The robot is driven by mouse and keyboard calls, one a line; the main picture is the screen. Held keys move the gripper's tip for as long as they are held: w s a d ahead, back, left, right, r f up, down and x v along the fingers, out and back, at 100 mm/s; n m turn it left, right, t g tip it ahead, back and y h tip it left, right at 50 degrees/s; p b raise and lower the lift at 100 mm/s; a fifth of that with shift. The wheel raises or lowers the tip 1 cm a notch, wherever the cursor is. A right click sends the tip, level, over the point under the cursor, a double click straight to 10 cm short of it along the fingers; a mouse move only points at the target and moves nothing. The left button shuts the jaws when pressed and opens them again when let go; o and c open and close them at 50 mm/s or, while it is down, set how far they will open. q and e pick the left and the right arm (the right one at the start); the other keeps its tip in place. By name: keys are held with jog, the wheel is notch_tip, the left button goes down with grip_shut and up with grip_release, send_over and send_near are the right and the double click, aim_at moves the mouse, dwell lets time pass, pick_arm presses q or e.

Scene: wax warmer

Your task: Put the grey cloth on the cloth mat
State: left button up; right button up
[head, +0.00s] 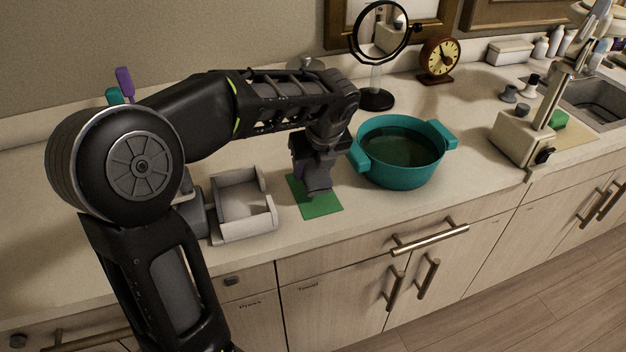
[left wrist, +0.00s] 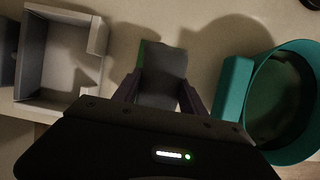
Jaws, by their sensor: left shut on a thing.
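The green cloth mat (head: 322,208) lies on the counter between the grey tray and the teal pot. Its back part is hidden by my left gripper (head: 315,185), which points down over it. In the left wrist view my left gripper (left wrist: 160,95) is shut on the grey cloth (left wrist: 163,72), a dark grey flat piece between the fingers. A thin green edge of the mat (left wrist: 141,52) shows beside the cloth. Whether the cloth touches the mat I cannot tell. My right gripper is not in view.
The open grey tray (head: 243,203) stands just left of the mat. The teal pot (head: 400,151) with dark liquid stands close on the right. Behind are a round mirror (head: 380,32) and a clock (head: 439,58). The counter's front edge is near the mat.

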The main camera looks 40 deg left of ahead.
pick_arm(q)
jog(key=shift+f, duration=1.85)
jog(key=shift+f, duration=0.1)
jog(key=o, duration=1.5)
jog(key=shift+r, duration=0.35)
jog(key=v, duration=1.1)
jog(key=shift+s+d+r, duration=0.1)
jog(key=shift+r, duration=0.2)
